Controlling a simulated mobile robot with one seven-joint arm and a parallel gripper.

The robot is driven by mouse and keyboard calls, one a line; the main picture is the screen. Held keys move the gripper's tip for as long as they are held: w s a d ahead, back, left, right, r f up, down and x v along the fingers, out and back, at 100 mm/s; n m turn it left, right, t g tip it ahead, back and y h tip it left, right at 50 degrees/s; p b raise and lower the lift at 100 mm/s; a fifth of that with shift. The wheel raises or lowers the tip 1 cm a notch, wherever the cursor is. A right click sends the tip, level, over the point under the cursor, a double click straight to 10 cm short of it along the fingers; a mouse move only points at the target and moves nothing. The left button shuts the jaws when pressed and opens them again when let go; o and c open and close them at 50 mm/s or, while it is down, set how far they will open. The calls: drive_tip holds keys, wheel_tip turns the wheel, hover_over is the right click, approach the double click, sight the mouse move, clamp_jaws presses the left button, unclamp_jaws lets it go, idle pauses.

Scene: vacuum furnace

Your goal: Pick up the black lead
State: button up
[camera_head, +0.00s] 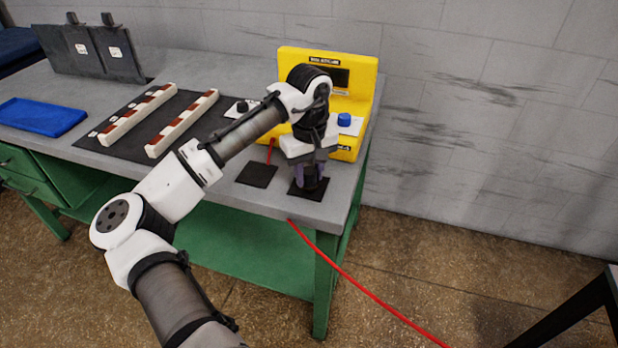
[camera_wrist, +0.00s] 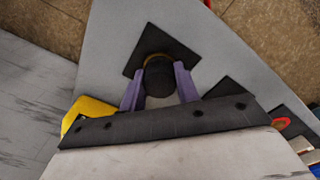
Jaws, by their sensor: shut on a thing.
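The black lead's dark rounded end (camera_wrist: 159,76) shows in the wrist view, with a thin yellowish-brown band at its far edge. My gripper (camera_wrist: 160,82) has its two purple fingers shut on it, one on each side. The lead is over a black square pad (camera_wrist: 152,42) near the table's corner. In the head view my gripper (camera_head: 310,178) points down at the same pad (camera_head: 306,192), and the lead is mostly hidden between the fingers. I cannot tell whether the lead touches the pad.
A yellow instrument (camera_head: 366,90) with a blue knob (camera_head: 344,119) stands close behind my gripper. An empty black pad (camera_head: 257,174) lies to the left. A red cable (camera_head: 365,287) hangs off the front edge. Two white-and-brown bars (camera_head: 182,124) and a blue tray (camera_head: 42,117) lie further left.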

drive_tip(key=shift+c, duration=0.8)
drive_tip(key=shift+r, duration=0.1)
